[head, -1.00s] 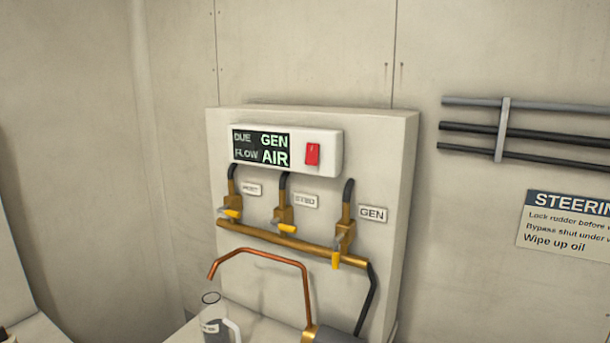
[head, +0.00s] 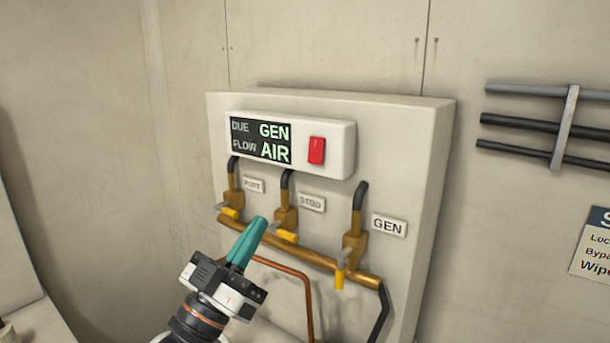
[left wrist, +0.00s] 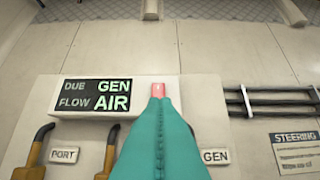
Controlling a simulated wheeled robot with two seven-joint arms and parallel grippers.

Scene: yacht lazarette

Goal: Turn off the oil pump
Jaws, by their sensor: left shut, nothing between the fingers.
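The red rocker switch (head: 317,150) sits at the right end of a white control box (head: 342,151). The box's display (head: 261,141) reads "DUE GEN, FLOW AIR". My left gripper (head: 247,240) has teal fingers, shut and empty, pointing up below and left of the switch in the head view. It looks apart from the panel, in front of the pipes. In the left wrist view the closed fingertips (left wrist: 158,92) line up just under the red switch (left wrist: 158,88), covering its lower part. My right gripper is not in view.
Below the box are three brass valves with yellow handles, labelled PORT (head: 253,185), STBD (head: 312,203) and GEN (head: 389,225). A brass manifold (head: 300,255) and a copper pipe (head: 300,280) run beneath. Dark rails (head: 540,130) and a steering sign (head: 597,245) are on the right wall.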

